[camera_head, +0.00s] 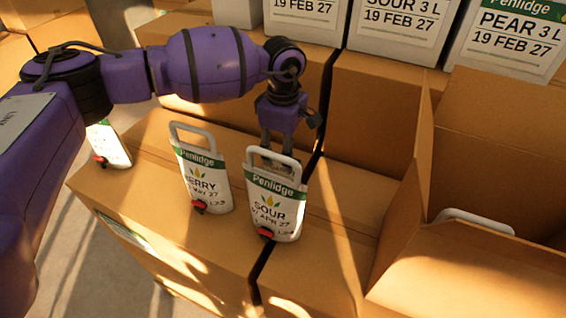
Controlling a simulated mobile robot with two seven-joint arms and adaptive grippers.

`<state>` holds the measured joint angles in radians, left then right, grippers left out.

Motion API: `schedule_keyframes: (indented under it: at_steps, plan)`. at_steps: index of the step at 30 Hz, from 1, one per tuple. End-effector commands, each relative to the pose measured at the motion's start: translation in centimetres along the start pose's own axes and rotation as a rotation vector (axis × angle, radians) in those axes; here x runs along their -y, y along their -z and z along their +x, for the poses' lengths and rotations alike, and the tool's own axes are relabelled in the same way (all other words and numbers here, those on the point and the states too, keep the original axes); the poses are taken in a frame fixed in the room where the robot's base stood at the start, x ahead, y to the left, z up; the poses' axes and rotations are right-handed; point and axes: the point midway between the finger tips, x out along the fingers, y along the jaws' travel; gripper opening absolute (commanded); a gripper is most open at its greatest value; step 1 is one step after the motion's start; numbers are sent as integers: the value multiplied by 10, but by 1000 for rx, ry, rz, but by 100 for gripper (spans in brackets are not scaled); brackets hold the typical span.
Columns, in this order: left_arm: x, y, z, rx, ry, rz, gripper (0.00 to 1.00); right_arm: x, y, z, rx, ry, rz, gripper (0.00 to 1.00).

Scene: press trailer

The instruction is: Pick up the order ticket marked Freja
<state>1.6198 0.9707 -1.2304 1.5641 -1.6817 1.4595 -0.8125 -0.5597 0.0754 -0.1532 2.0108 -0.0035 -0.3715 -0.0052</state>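I see no ticket on which the name Freja can be read. My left gripper (277,145) points down just behind the handle of a white pouch marked SOUR (275,207). Its fingertips are small and partly hidden by that handle, so I cannot tell whether they touch it or hold anything. A second pouch, marked BERRY (203,180), stands upright to the left on the cardboard boxes. A third pouch (113,147) is partly hidden by my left arm. My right gripper is not in view.
An open carton (470,280) with raised flaps stands at the right, with a white handle (474,219) inside. White boxes marked SOUR (402,28) and PEAR (510,40) stand at the back. A closed box (150,215) bears a label on its front.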

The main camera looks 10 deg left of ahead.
Motion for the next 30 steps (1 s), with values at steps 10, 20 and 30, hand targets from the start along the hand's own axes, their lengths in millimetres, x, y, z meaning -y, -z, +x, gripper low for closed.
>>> schedule_keyframes:
  at_steps: [10,20,30]
  plan:
    - [0,0,12,0,0,1,37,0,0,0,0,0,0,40]
    - [0,0,11,1,0,1,5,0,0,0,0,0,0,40]
    - [0,0,3,1,-2,0,5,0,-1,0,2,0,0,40]
